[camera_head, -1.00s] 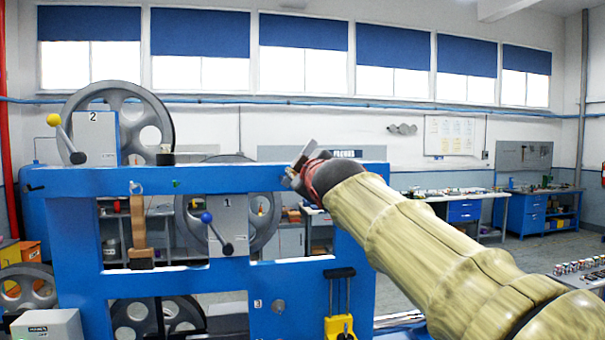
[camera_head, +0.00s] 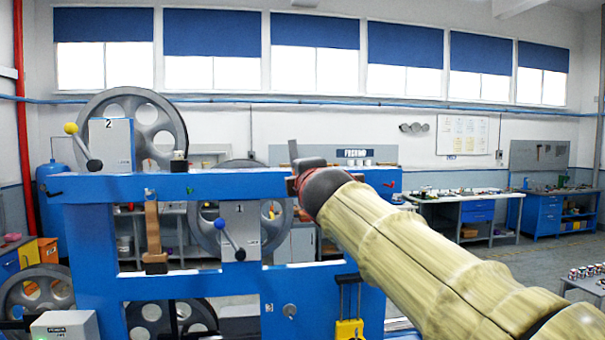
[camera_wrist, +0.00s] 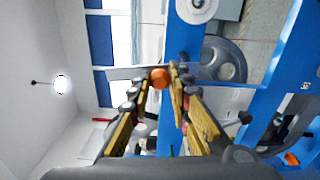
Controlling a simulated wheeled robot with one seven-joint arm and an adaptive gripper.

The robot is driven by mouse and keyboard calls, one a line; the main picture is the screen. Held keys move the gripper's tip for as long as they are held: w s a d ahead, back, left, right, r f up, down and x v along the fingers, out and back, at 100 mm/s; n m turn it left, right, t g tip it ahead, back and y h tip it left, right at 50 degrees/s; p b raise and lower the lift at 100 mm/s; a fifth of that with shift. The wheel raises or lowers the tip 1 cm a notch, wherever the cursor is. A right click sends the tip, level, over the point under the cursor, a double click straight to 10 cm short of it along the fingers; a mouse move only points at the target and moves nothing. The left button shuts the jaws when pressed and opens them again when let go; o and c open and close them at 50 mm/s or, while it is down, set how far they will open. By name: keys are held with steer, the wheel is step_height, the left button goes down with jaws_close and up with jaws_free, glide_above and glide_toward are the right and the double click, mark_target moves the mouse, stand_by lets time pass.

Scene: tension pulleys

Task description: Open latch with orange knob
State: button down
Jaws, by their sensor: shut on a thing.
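The orange knob (camera_wrist: 159,77) is a small round ball in the wrist view, between the fingertips of my gripper (camera_wrist: 157,86). The fingers are shut on it. A flat grey bar, which may be the latch, shows beside the knob in the wrist view. In the head view my gripper (camera_head: 293,186) is at the top beam of the blue frame (camera_head: 230,186), right of centre. There the knob is hidden behind my gripper and arm. I cannot tell from the frames how far the latch is turned.
A yellow-knobbed lever (camera_head: 82,146) on box 2 and a blue-knobbed lever (camera_head: 230,238) on box 1 are to the left. Large grey pulleys (camera_head: 160,122) stand behind the frame. A yellow block with black handles (camera_head: 349,328) is below my gripper.

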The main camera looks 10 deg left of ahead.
steer(key=shift+a+f+n, duration=0.15)
steer(key=shift+f+n, duration=0.3)
steer(key=shift+n, duration=0.05)
steer(key=c, duration=2.1)
jaws_free()
steer(key=shift+o, duration=1.3)
steer(key=shift+s+a+r, duration=0.1)
steer(key=shift+o, duration=1)
steer(key=shift+r, duration=0.1)
steer(key=shift+s+r, duration=0.1)
steer(key=v, duration=1.2)
